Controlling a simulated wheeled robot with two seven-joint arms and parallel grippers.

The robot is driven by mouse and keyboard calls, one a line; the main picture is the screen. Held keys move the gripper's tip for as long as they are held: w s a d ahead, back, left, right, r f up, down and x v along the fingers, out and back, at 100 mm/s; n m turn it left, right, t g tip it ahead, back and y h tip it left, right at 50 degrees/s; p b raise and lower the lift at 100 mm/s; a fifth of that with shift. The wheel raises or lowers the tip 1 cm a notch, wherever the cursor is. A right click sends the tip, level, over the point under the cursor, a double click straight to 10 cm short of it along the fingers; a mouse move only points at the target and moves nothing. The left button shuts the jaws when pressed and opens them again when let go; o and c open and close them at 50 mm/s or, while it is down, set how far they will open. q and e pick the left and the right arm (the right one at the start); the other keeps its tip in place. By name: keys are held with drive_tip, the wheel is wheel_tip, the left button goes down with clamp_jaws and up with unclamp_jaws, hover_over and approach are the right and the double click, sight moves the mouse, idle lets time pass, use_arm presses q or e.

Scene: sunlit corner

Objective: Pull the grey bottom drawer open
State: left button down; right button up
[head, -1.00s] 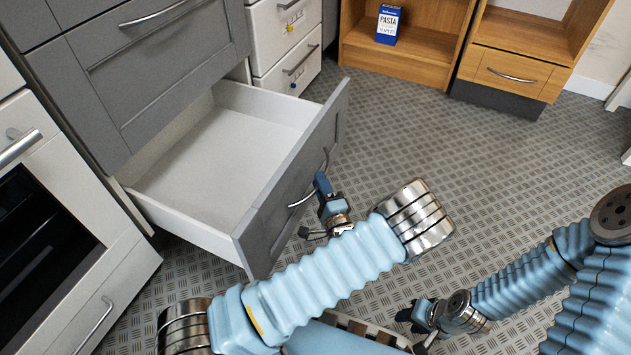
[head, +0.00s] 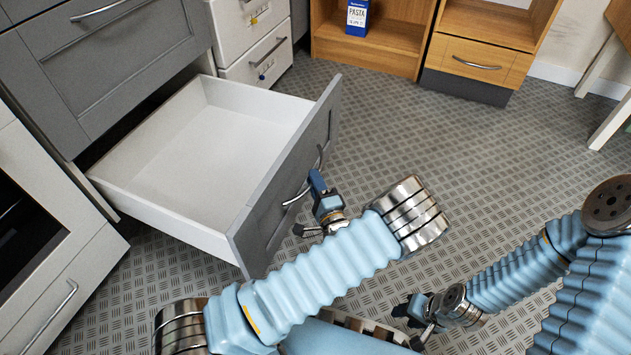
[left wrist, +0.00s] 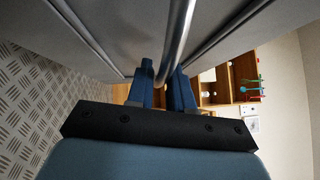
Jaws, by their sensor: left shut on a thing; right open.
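The grey bottom drawer (head: 262,222) stands well out from its cabinet in the head view, and its white inside (head: 205,150) looks empty. A curved metal handle (head: 298,192) runs along its grey front. My left gripper (head: 316,183) is at that front, shut on the handle. In the left wrist view the handle (left wrist: 180,45) passes between the blue fingers of the left gripper (left wrist: 163,75). My right gripper (head: 408,312) is low over the floor at the bottom, away from the drawer, open and empty.
A white oven front (head: 45,270) stands at the left. White drawers (head: 255,60) and a wooden shelf (head: 405,55) with a blue pasta box (head: 357,17) are at the back. The patterned metal floor (head: 420,130) is clear right of the drawer.

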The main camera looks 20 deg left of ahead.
use_arm(q)
drive_tip(key=c, duration=1.1)
unclamp_jaws()
drive_tip(key=p+v, duration=0.1)
drive_tip(key=v, duration=1.2)
drive_tip(key=shift+s+d, duration=0.25)
drive_tip(key=shift+s, duration=0.05)
drive_tip(key=shift+f, duration=0.1)
